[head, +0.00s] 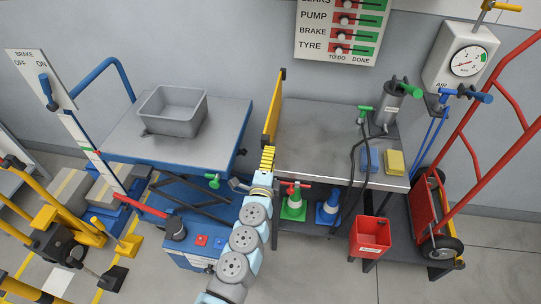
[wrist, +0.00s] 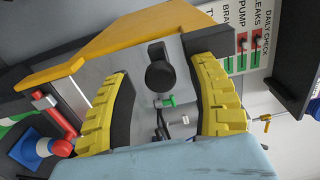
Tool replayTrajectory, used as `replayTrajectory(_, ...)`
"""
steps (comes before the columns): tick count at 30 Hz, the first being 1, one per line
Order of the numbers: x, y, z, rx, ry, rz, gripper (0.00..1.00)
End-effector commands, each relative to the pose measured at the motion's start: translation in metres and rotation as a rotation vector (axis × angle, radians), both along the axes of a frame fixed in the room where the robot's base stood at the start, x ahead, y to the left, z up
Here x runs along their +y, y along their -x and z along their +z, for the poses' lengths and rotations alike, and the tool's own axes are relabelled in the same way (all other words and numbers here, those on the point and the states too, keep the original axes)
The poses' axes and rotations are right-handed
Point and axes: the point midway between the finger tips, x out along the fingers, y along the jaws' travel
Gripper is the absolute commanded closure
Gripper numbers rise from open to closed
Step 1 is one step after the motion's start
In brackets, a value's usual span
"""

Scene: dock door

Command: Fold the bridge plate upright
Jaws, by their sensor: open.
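The bridge plate (head: 273,112) is a narrow yellow panel with dark ends. It stands steeply on edge between the blue lift table and the grey bench in the head view. In the wrist view its yellow surface (wrist: 130,48) slants across the upper left. My gripper (head: 267,160) is at the plate's near end in the head view. In the wrist view my gripper (wrist: 160,75) has its yellow fingers spread wide. A dark round knob (wrist: 160,74) appears between them, with visible space on both sides. I cannot tell whether any finger touches the plate.
The lift table (head: 225,125) at left carries a grey bin (head: 172,111). The bench (head: 320,135) at right holds a grey canister (head: 386,108), hoses, and blue and yellow blocks. A red hand truck (head: 475,160) stands farther right.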

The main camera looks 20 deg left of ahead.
Motion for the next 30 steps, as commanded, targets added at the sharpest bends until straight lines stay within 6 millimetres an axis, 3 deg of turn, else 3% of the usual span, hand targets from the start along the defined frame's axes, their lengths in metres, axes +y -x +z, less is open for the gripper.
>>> replayTrajectory(21, -0.009, 0.085, 0.000, 0.000, 0.000, 0.000, 0.42)
replayTrajectory(30, -0.012, 0.106, 0.000, 0.001, 0.000, -0.002, 0.42)
